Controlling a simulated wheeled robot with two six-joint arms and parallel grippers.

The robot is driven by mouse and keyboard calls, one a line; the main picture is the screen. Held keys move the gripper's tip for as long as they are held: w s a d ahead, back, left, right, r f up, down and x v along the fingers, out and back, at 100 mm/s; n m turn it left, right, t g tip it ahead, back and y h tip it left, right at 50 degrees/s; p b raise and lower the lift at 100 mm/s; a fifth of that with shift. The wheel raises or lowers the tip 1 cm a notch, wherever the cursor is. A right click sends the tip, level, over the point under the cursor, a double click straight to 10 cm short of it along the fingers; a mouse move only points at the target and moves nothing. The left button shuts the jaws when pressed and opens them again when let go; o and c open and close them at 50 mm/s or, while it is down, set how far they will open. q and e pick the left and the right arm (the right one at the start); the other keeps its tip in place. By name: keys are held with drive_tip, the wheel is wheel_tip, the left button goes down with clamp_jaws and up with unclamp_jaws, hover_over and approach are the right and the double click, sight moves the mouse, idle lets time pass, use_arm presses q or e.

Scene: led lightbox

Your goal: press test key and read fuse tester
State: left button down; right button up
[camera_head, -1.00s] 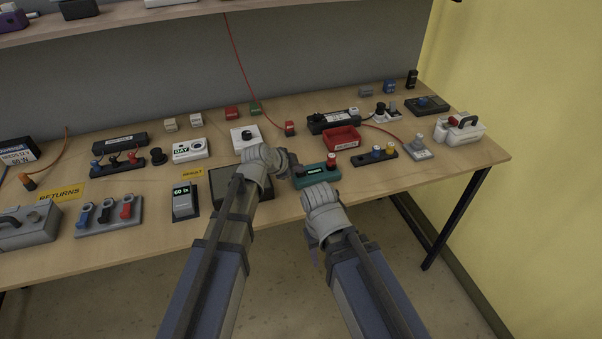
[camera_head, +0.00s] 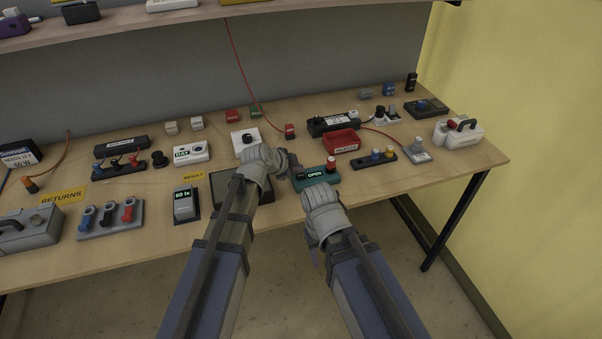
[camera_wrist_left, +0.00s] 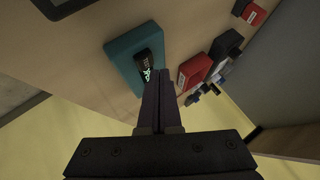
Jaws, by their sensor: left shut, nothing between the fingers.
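The fuse tester is a teal box (camera_head: 325,179) near the table's front edge, with a small dark display (camera_head: 315,174) that reads OPEN and a red part (camera_head: 331,164) at its back right. My left gripper (camera_head: 294,172) is shut and empty at the tester's left end. It hides that end, so I cannot see the test key or tell whether it is pressed. In the left wrist view, the shut fingers (camera_wrist_left: 157,84) point at the teal tester (camera_wrist_left: 121,47), beside its lit display (camera_wrist_left: 145,67). My right gripper (camera_head: 322,198) is in front of the tester; its fingers are unclear.
A dark tray (camera_head: 262,194) lies left of the tester, partly behind my left arm. A meter (camera_head: 185,204) reads 60 lx. Bare tabletop lies at the right (camera_head: 465,166).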

sight(298, 177)
use_arm(q)
drive_tip(key=shift+r, duration=0.1)
wheel_tip(298, 177, up, 5)
drive_tip(key=p, duration=0.5)
use_arm(e)
wheel_tip(298, 177, up, 5)
drive_tip(key=shift+r, duration=0.1)
idle(0.5)
